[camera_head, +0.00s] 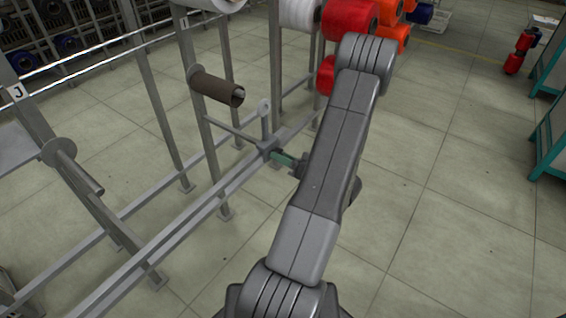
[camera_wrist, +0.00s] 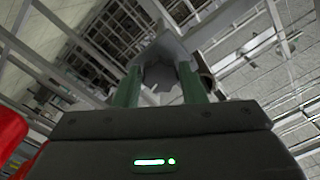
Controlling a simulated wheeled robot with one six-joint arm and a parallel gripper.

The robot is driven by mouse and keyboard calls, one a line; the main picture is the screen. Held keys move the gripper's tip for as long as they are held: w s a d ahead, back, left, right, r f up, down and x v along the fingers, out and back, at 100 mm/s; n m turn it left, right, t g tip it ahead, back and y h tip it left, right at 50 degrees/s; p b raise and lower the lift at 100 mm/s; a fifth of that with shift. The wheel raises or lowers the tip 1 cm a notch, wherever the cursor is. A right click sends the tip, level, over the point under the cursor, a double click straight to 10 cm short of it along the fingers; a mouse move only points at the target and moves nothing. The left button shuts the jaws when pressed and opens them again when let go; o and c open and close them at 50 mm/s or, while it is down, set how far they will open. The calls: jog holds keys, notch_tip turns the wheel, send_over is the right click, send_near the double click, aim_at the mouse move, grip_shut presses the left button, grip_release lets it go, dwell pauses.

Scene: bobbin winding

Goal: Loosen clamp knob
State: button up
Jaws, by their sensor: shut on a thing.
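My gripper (camera_head: 284,159), with green fingers, reaches left to a grey clamp (camera_head: 267,146) on the rack's low rail. In the wrist view, the two green fingers of my gripper (camera_wrist: 160,86) stand on either side of a grey knob-like part (camera_wrist: 166,46). They are shut on it. It looks like the clamp knob; its full shape is hidden by the fingers. A thin rod runs from the clamp up and left, and a short upright piece with a round end (camera_head: 264,106) rises beside it.
A brown tube (camera_head: 214,87) sits on a spindle above and left of the clamp. An empty spindle with a disc (camera_head: 78,168) is at left. White (camera_head: 300,14) and red (camera_head: 348,18) spools hang behind my arm.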

jog(key=shift+w+d+f+n+b, duration=0.1)
jog(key=shift+n+b, duration=5.95)
jog(key=shift+n, duration=1.35)
jog(key=o, duration=1)
jog(key=p+v, duration=0.3)
jog(key=v, duration=1)
jog(key=shift+s+d+p, duration=0.25)
jog(key=shift+d+p, duration=0.1)
